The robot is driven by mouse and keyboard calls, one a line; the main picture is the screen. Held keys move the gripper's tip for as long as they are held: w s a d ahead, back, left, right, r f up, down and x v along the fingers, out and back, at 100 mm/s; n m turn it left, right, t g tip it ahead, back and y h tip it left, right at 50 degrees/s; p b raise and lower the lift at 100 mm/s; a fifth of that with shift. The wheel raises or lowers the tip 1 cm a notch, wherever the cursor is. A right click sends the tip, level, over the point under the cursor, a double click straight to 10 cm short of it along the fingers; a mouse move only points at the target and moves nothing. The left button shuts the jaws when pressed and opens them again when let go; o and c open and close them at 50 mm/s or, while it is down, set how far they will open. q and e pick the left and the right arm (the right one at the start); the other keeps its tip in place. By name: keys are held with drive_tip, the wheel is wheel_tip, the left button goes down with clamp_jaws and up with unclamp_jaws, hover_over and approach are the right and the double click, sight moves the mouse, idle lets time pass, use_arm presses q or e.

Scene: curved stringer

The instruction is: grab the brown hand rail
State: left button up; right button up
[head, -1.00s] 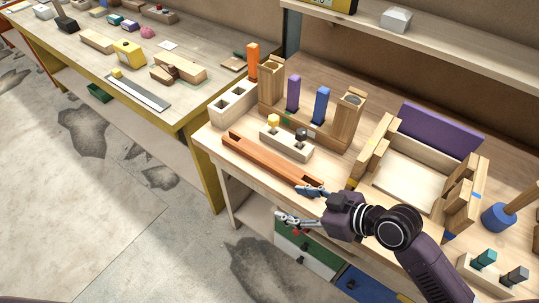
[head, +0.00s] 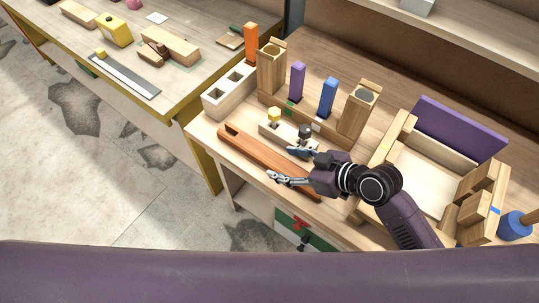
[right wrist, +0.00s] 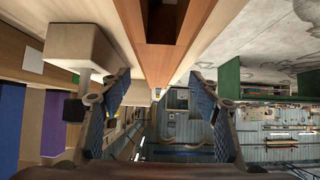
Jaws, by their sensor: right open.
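The brown hand rail (head: 255,148) is a long orange-brown bar with a slot near its far left end. It lies along the front edge of the wooden workbench (head: 350,226). My right gripper (head: 287,165) is open over the rail's right part, one finger on each side of it in the head view. In the right wrist view the rail (right wrist: 163,62) runs between the two spread fingers of the gripper (right wrist: 160,84). I see a gap on each side, so the fingers are not closed on it. My left gripper is not in view.
A pale block with yellow and dark knobs (head: 284,130) stands just behind the rail, close to my right gripper's far finger. Wooden posts (head: 271,68), a purple block (head: 298,82) and a blue block (head: 327,97) stand behind. A box with a purple panel (head: 460,128) is at right.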

sight(275, 159)
drive_tip(key=p+x, duration=0.1)
drive_tip(key=x, duration=0.2)
drive_tip(key=shift+w+a, duration=0.25)
drive_tip(key=shift+w, duration=0.1)
drive_tip(key=shift+w+a+f, duration=0.2)
drive_tip(key=shift+a+f, duration=0.05)
drive_tip(key=shift+f, duration=0.05)
drive_tip(key=shift+a+f, duration=0.15)
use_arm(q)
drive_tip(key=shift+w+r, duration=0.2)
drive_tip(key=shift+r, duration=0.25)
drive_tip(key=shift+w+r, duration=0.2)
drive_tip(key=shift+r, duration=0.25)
use_arm(e)
drive_tip(key=shift+w, duration=0.1)
drive_tip(key=c, duration=1.6)
